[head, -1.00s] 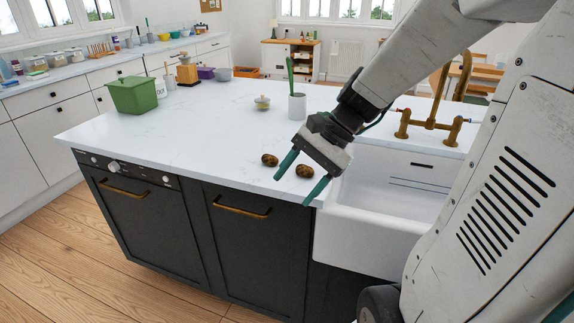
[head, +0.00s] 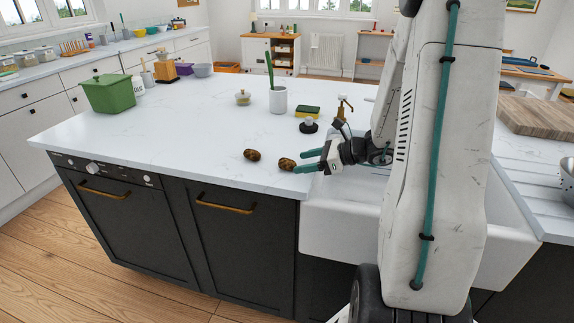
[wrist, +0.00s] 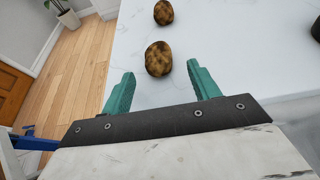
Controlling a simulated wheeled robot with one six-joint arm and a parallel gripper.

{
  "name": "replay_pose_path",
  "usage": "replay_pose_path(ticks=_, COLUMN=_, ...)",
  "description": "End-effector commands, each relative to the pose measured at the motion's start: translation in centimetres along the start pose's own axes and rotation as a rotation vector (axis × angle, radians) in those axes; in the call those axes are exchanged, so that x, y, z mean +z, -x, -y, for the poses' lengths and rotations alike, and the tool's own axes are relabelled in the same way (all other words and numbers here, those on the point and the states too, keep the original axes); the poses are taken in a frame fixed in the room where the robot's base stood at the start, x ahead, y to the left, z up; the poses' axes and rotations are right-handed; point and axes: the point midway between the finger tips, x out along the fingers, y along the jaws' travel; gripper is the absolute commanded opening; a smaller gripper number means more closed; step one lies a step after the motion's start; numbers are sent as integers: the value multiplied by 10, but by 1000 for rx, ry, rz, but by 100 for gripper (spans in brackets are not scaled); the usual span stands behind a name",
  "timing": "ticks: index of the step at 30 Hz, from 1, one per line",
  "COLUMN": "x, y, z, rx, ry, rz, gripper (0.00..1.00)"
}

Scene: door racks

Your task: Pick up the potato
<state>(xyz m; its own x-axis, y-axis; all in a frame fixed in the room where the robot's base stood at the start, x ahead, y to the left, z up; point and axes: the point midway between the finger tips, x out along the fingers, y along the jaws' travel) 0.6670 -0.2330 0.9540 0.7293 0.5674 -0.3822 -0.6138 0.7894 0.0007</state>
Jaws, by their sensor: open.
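Two brown potatoes lie on the white island counter (head: 190,120) near its front edge. The nearer potato (head: 287,164) is just left of my gripper (head: 302,161), in front of its fingertips. The farther potato (head: 252,155) lies to the left of it. In the wrist view my gripper (wrist: 160,88) has its two teal fingers apart. The nearer potato (wrist: 158,58) is just beyond the gap between the fingertips, and the farther potato (wrist: 163,12) is beyond it at the top. Nothing is between the fingers.
The white sink (head: 340,222) is below and right of my gripper. A sponge (head: 307,112), a dark round item (head: 309,126), a white cup (head: 278,100) and a small lidded pot (head: 243,97) stand behind. The counter's left middle is clear.

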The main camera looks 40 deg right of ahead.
Motion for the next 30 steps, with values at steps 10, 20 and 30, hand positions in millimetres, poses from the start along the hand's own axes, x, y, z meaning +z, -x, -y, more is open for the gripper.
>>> replay_pose_path(ticks=10, x=0, y=-30, z=-2, rx=1, ry=1, rz=-2, gripper=61)
replay_pose_path(ticks=20, x=0, y=-30, z=-1, rx=1, ry=1, rz=-1, gripper=13)
replay_pose_path(ticks=30, x=2, y=-29, z=-1, rx=1, ry=1, rz=-1, gripper=13)
